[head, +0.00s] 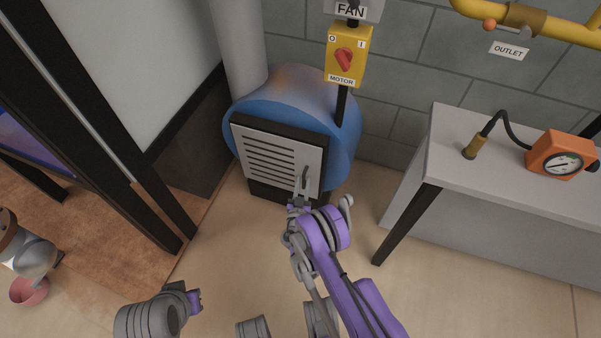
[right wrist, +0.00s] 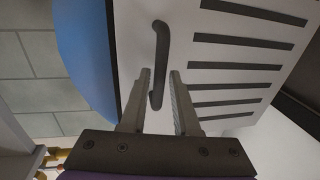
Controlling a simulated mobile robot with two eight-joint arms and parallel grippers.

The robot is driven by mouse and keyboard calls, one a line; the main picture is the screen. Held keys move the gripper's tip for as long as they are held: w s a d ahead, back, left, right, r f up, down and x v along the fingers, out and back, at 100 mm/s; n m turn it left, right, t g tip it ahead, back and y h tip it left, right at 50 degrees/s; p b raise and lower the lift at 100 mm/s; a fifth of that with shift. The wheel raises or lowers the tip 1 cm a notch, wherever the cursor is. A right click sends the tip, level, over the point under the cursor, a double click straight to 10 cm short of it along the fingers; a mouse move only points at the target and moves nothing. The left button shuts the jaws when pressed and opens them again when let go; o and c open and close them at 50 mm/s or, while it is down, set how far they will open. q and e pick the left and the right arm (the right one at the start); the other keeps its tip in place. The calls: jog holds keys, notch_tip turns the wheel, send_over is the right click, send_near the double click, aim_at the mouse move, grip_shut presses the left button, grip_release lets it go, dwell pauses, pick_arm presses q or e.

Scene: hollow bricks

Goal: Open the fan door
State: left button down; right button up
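The fan door (head: 258,160) is a light grey, slatted panel in a dark frame on the front of the blue round fan housing (head: 338,160). It looks closed. Its dark grey bar handle (head: 306,178) is near the door's right edge. My right gripper (head: 302,190) is right in front of the handle. In the right wrist view the gripper (right wrist: 160,80) is open, and one end of the handle (right wrist: 159,62) shows between its fingers with gaps on both sides. I cannot tell the depth between them.
A yellow FAN MOTOR switch box (head: 348,55) with a red knob stands above the housing. A grey bench (head: 470,190) with an orange gauge (head: 562,155) is at the right. A dark-framed partition (head: 110,120) stands at the left. A pink bowl (head: 30,292) is at lower left.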

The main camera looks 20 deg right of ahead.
jog(key=shift+w+d, duration=0.2)
jog(key=shift+w, duration=0.25)
grip_shut()
jog(key=shift+r, duration=0.1)
dwell(1.1)
